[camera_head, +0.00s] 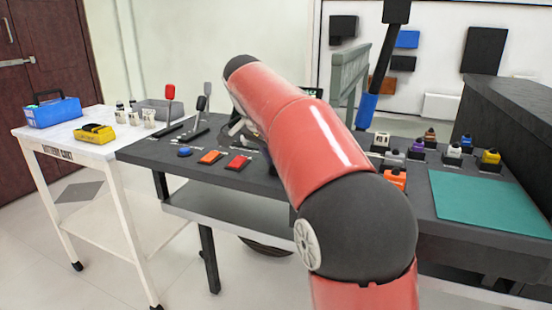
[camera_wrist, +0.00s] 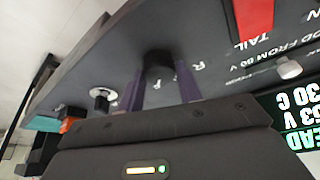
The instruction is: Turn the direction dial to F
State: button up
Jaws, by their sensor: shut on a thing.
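In the wrist view the direction dial (camera_wrist: 159,66) is a dark round knob on a dark grey panel. White letters are printed on the panel around it, seen at a slant and small, so I cannot tell which one the dial points to. My gripper (camera_wrist: 162,82) has its two purple fingers on either side of the knob and is shut on it. In the head view my red and black arm covers the dial and the gripper.
In the wrist view a red part (camera_wrist: 252,15) labelled TAIL, a silver toggle (camera_wrist: 289,67), a silver-ringed knob (camera_wrist: 101,97) and a green-lettered display (camera_wrist: 295,125) are nearby. In the head view a green mat (camera_head: 490,203) lies right and a white cart (camera_head: 70,140) stands left.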

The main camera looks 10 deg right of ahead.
jog(key=o, duration=1)
jog(key=p+v, duration=0.1)
jog(key=v, duration=0.6)
jog(key=shift+r+p, duration=0.35)
jog(key=shift+r, duration=0.05)
jog(key=shift+s+a, duration=0.1)
